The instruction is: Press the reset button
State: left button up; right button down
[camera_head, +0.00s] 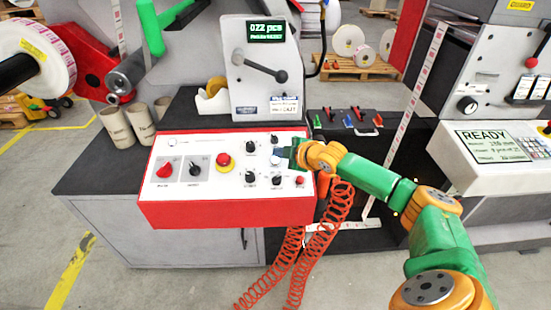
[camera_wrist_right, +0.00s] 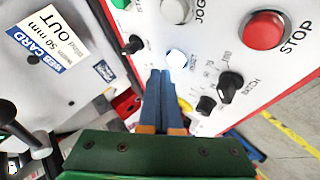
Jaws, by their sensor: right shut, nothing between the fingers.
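The red-sided control panel (camera_head: 230,212) has a white top with knobs and buttons. My right gripper (camera_head: 285,157) is over the right part of this panel. In the right wrist view its two blue fingers (camera_wrist_right: 163,76) are shut together with nothing between them. A small white button (camera_wrist_right: 177,58) sits just beyond the fingertips, with a small label beside it that is hard to read. The tips look very close to this button; I cannot tell whether they touch it. My left gripper is not in view.
A red STOP button (camera_wrist_right: 265,30), a pale button (camera_wrist_right: 175,11) by the JOG label and a black BATCH knob (camera_wrist_right: 230,86) surround the spot. A counter box (camera_head: 262,85) reading 022 pcs stands behind the panel. Orange coiled cables (camera_head: 325,222) hang at its right.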

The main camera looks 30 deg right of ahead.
aim_at(280, 170)
jog(key=shift+w+f, duration=0.1)
jog(key=shift+f, duration=0.3)
jog(key=shift+w+d+f+b, duration=0.1)
jog(key=shift+f+b, duration=0.35)
dwell(0.5)
dwell(0.3)
jog(key=shift+s+r+p, duration=0.2)
jog(key=shift+r+p, duration=0.6)
jog(key=shift+p, duration=0.3)
jog(key=r+p, duration=0.1)
jog(key=p, duration=0.1)
jog(key=r+p, duration=0.2)
jog(key=s+a+r+p, duration=0.1)
jog(key=r+p, duration=0.1)
jog(key=shift+d+f, duration=0.1)
